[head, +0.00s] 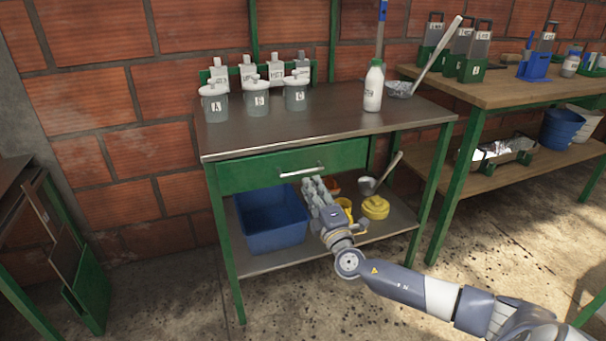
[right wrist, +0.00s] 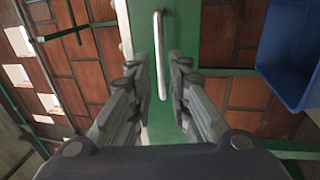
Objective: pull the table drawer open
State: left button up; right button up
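The green table drawer (head: 345,157) is closed under the grey tabletop (head: 340,125). Its metal bar handle (head: 302,171) is on the front. My right gripper (head: 312,182) is just in front of and below the handle in the head view. In the right wrist view the drawer front (right wrist: 183,30) is ahead, and the handle (right wrist: 159,50) runs between the lines of the two fingers. The right gripper (right wrist: 164,75) is open, with one finger on each side and nothing held. Whether the fingertips reach around the handle is unclear. My left gripper is not in view.
Lidded grey cups (head: 257,98) and a white bottle (head: 373,88) stand on the tabletop. A blue bin (head: 272,222) and a yellow container (head: 375,207) are on the lower shelf. A second wooden table (head: 500,88) stands to the right. The floor in front is clear.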

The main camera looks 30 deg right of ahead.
aim_at(304, 172)
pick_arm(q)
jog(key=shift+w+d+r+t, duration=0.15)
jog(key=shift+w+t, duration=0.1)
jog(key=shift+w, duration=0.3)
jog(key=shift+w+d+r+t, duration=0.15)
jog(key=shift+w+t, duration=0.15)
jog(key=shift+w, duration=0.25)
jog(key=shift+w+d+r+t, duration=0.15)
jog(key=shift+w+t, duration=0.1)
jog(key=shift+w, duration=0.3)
pick_arm(e)
jog(key=shift+x, duration=3.6)
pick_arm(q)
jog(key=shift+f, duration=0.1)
pick_arm(e)
grip_shut()
